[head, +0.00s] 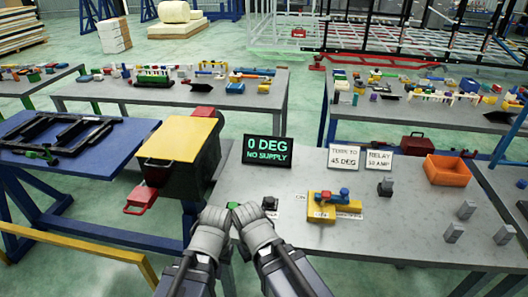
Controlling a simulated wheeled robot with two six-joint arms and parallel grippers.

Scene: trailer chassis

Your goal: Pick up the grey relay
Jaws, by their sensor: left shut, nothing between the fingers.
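Three small grey blocks that look like relays stand apart at the right of the near grey table: one at the back (466,209), one at the front (454,232) and one at the right (503,234). I cannot tell which one the task means. My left gripper (229,208) is shut and empty at the table's front left, far left of the grey blocks. My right gripper (240,209) is close beside it; its jaws are too small to read. A small green thing (235,205) shows between the gripper tips.
A yellow block (321,214) with red and blue parts lies mid-table. A dark small part (385,190) stands behind the grey blocks' left side. An orange bin (447,172) and signs, one reading relay 30 amp (379,159), stand at the back. A yellow-topped box (178,141) is left.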

